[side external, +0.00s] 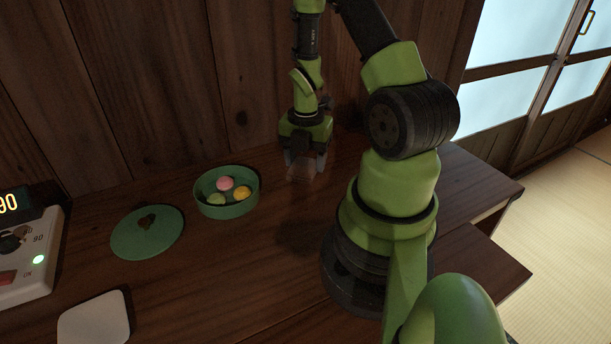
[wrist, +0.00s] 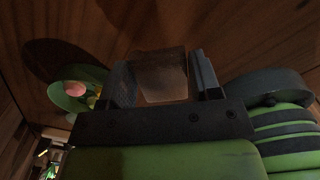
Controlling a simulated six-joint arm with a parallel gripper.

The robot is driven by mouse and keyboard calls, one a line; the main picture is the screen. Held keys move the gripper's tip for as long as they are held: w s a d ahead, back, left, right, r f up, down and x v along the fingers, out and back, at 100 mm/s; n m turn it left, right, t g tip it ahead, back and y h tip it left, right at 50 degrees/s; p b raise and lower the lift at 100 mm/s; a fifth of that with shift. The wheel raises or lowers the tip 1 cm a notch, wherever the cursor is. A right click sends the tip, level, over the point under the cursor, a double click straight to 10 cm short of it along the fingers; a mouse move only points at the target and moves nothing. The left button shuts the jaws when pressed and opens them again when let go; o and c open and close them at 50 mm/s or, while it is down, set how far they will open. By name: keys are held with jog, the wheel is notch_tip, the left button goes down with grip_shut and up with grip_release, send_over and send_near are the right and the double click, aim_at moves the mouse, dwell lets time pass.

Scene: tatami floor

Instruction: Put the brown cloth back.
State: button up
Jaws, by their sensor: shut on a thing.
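The brown cloth (wrist: 163,76) shows in the wrist view as a folded, block-like brown piece between my two fingers. My gripper (wrist: 162,82) is shut on it. In the side view my gripper (side external: 304,163) points down, low over the dark wooden table near the back wall, right of the green bowl. The cloth (side external: 302,174) is a small, dim brown patch between the fingertips there. I cannot tell whether its lower edge touches the table.
A green bowl (side external: 226,208) holds pink, yellow and green balls. A round green lid (side external: 130,243) with a dark brown knob-like piece lies left of it. A white pad (side external: 94,320) and a control box (side external: 35,250) are at the left. The table's front middle is clear.

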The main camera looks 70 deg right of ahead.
aim_at(305, 175)
jog(key=shift+f, duration=2.15)
jog(key=o, duration=0.9)
jog(key=shift+f, duration=0.15)
